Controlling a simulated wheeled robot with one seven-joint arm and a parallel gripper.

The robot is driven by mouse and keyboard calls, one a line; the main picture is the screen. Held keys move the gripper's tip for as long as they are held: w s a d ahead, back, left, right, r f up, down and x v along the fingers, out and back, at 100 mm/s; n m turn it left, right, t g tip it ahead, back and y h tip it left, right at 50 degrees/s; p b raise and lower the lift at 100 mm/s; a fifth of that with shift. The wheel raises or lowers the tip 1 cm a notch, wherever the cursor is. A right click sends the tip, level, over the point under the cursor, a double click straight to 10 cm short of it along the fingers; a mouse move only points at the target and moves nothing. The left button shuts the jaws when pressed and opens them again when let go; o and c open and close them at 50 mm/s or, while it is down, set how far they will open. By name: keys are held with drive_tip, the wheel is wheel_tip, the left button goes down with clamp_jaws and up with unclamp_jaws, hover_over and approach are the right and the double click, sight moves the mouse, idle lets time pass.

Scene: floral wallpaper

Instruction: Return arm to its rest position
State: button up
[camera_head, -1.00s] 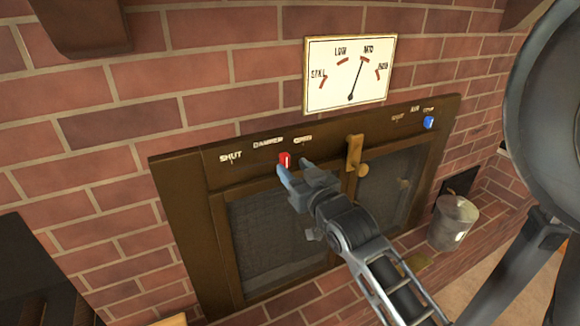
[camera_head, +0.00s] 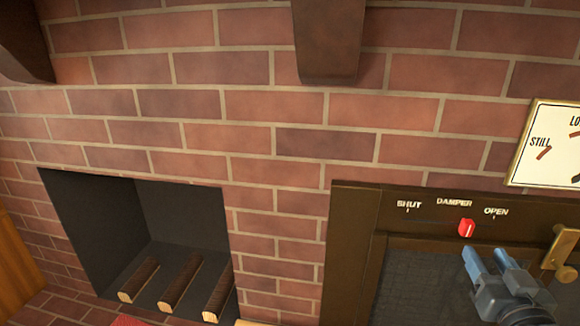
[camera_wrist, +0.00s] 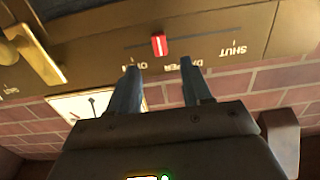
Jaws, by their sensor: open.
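My gripper (camera_head: 484,262) is at the lower right in the head view, in front of the fireplace door frame. Its two blue-tipped fingers are apart, with nothing between them. The red damper knob (camera_head: 467,228) sits just above the fingertips, between the SHUT and OPEN labels and nearer OPEN. In the wrist view my gripper (camera_wrist: 160,72) shows open, with the red knob (camera_wrist: 158,45) beyond the fingertips. The fingers look apart from the knob. The rest of my arm is out of the head view.
A brass latch (camera_head: 562,247) is close to the right of my gripper. A dial gauge (camera_head: 545,150) hangs above right. A niche with several logs (camera_head: 180,283) opens in the brick wall at left. A dark bracket (camera_head: 328,40) juts out above.

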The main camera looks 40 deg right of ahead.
drive_tip(key=a+f+n+t+y, duration=0.2)
drive_tip(key=a+n+y, duration=0.15)
drive_tip(key=a, duration=0.55)
drive_tip(key=a+f+n+t+y, duration=0.1)
drive_tip(key=a+f+n+y, duration=0.2)
drive_tip(key=a, duration=0.7)
drive_tip(key=s+a+r+n+y, duration=0.1)
drive_tip(key=s+a+n+y, duration=0.2)
drive_tip(key=s+a+y, duration=0.4)
drive_tip(key=s+a, duration=0.2)
drive_tip(key=a, duration=0.3)
drive_tip(key=shift+s+a+r, duration=0.25)
drive_tip(key=shift+s+a, duration=0.1)
drive_tip(key=shift+f+n, duration=0.1)
drive_tip(key=shift+n, duration=0.15)
